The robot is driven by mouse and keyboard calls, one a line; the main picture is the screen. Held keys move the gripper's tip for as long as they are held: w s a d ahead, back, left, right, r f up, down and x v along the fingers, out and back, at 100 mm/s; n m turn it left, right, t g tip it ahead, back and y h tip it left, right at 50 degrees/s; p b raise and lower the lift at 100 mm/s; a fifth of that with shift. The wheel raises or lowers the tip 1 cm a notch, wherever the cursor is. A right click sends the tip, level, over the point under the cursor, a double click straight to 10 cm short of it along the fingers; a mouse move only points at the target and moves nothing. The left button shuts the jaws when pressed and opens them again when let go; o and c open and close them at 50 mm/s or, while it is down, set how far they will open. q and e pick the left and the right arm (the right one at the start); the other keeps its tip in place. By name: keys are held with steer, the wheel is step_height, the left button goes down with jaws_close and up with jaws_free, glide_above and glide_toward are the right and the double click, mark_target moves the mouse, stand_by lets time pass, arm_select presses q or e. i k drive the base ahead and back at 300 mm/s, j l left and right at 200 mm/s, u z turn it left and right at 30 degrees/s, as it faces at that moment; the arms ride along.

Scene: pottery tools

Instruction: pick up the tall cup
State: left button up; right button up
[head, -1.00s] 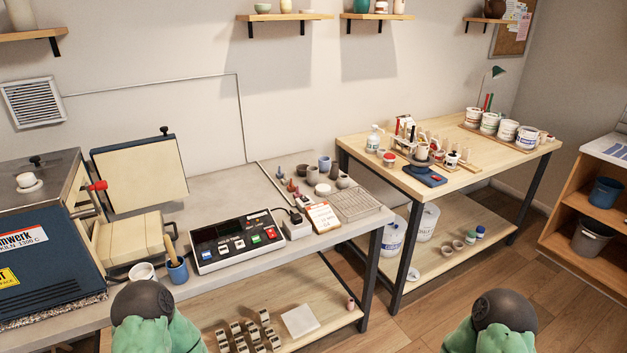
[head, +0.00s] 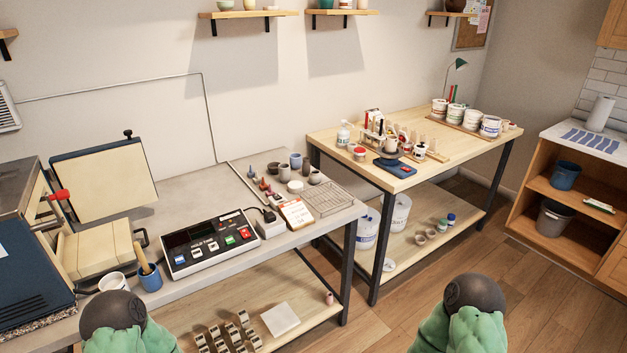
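A group of small cups and pots stands on the grey worktop at its far right end. It holds a blue-grey cup (head: 296,160), a dark grey cup (head: 284,173) and a brown-grey pot (head: 315,177). A blue cup with a wooden-handled tool in it (head: 150,278) stands at the front edge, beside a white cup (head: 114,283). I cannot tell which of these is the tall cup. Only upper parts of my two arms show at the bottom; neither gripper is in view.
A control box (head: 210,243) and a wire rack (head: 322,198) sit on the grey worktop (head: 190,205). The kiln (head: 30,275) is at left. A wooden table (head: 470,150) with jars and a blue scale (head: 394,169) stands to the right. Wooden floor (head: 400,315) is open in front.

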mark_target(285, 174)
steer(key=u, duration=0.3)
steer(key=i+l+u, duration=0.15)
steer(key=l+u, duration=0.25)
steer(key=i+l+u, duration=0.1)
steer(key=l+u, duration=0.15)
steer(key=u, duration=0.15)
steer(key=i+l+u, duration=0.1)
steer(key=l+u, duration=0.7)
